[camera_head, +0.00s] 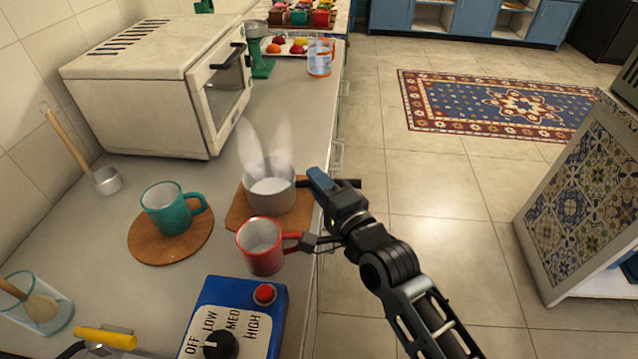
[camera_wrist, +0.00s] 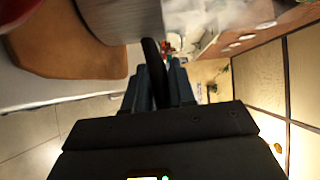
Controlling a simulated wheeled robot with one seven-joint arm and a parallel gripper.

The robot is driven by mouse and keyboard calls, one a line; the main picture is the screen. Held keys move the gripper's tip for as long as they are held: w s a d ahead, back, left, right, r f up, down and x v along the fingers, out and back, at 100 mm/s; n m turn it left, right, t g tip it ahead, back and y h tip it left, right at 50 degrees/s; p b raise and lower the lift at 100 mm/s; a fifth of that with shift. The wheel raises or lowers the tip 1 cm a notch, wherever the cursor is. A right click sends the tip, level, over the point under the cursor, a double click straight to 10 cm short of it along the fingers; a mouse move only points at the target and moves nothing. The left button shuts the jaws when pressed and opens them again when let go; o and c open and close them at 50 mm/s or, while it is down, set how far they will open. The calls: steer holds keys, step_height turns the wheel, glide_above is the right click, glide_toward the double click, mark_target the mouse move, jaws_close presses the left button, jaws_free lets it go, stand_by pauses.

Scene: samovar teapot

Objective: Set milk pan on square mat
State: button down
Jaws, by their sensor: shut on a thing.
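The milk pan (camera_head: 270,195) is a grey metal pot with white contents and steam rising from it. It is over the brown square mat (camera_head: 301,208) near the counter's right edge. I cannot tell whether its base touches the mat or hovers just above. The pan looks upright. My gripper (camera_head: 319,181) is shut on its dark handle, right of the pan and past the counter edge. In the wrist view, the dark handle (camera_wrist: 153,65) runs between my fingers (camera_wrist: 158,88), with the pan wall (camera_wrist: 122,18) and mat (camera_wrist: 65,48) beyond.
A red mug (camera_head: 259,247) stands close in front of the pan, near my wrist. A teal mug (camera_head: 168,212) sits on a round mat (camera_head: 143,247) to the left. A blue heater box (camera_head: 250,320) is in front. A white oven (camera_head: 150,85) stands behind.

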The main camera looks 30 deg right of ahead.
steer(key=shift+f, duration=0.1)
steer(key=c, duration=1.4)
jaws_free()
steer(key=shift+f, duration=0.1)
steer(key=o, duration=0.5)
steer(key=shift+c, duration=0.2)
steer(key=shift+r, duration=0.25)
steer(key=s+b, duration=0.1)
steer(key=s, duration=1.1)
steer(key=shift+r+b, duration=0.15)
steer(key=shift+b, duration=0.15)
